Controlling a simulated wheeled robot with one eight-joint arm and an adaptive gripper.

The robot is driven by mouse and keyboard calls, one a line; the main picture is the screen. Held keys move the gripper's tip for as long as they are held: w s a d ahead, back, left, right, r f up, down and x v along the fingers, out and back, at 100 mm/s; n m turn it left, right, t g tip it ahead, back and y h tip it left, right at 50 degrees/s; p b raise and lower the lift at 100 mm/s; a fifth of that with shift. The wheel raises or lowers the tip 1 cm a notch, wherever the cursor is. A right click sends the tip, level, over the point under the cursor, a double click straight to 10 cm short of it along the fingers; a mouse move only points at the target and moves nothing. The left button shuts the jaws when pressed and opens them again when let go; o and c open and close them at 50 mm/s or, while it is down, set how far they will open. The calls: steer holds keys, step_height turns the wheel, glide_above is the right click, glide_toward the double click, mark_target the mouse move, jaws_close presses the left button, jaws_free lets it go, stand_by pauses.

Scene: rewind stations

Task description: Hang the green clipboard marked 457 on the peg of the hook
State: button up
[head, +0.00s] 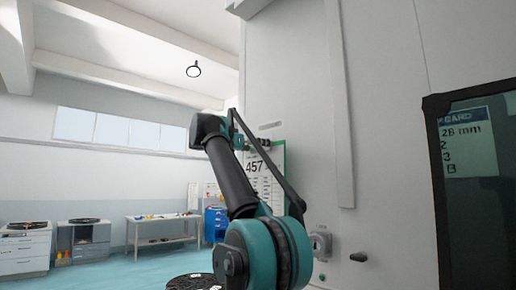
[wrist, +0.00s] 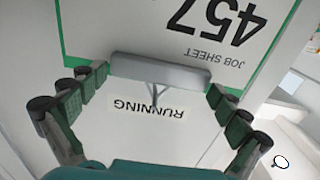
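The green clipboard (head: 280,160) marked 457 hangs upright close to the pale wall panel in the head view, partly hidden behind my arm. In the wrist view it shows upside down at the top, with its white job sheet (wrist: 190,35) and green edge. My gripper (wrist: 158,82) has its fingertips at the two ends of the clipboard's grey metal clip (wrist: 160,73) and appears shut on it; in the head view my gripper (head: 258,143) is small and partly hidden. A thin grey forked piece (wrist: 154,95) shows beside the clip; I cannot tell whether it is the hook's peg or touches the clipboard.
A RUNNING label (wrist: 148,107) is on the panel above the clip. A dark-framed board (head: 468,180) is at the right. A grey switch box (head: 321,243) and a dark knob (head: 358,257) sit low on the panel. A table (head: 163,220) and cabinets (head: 25,250) stand far left.

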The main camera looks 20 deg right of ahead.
steer(key=v, duration=1.2)
step_height(320, 180, down, 47)
steer(key=s+n+g+y, duration=0.2)
steer(key=s+n+y, duration=0.1)
steer(key=n+y, duration=0.55)
steer(key=s+a+f+n+y, duration=0.1)
steer(key=s+a+f+y, duration=0.1)
steer(key=s+f, duration=0.5)
steer(key=s+a+f+n+y, duration=0.2)
steer(key=s+f, duration=0.5)
steer(key=f, duration=0.8)
steer(key=s+a+f+n+y, duration=0.2)
steer(key=s+a+f+y, duration=0.2)
steer(key=f, duration=0.7)
steer(key=s, duration=0.2)
steer(key=shift+s, duration=0.4)
steer(key=shift+a+n+y, duration=0.1)
steer(key=shift+n+y, duration=0.15)
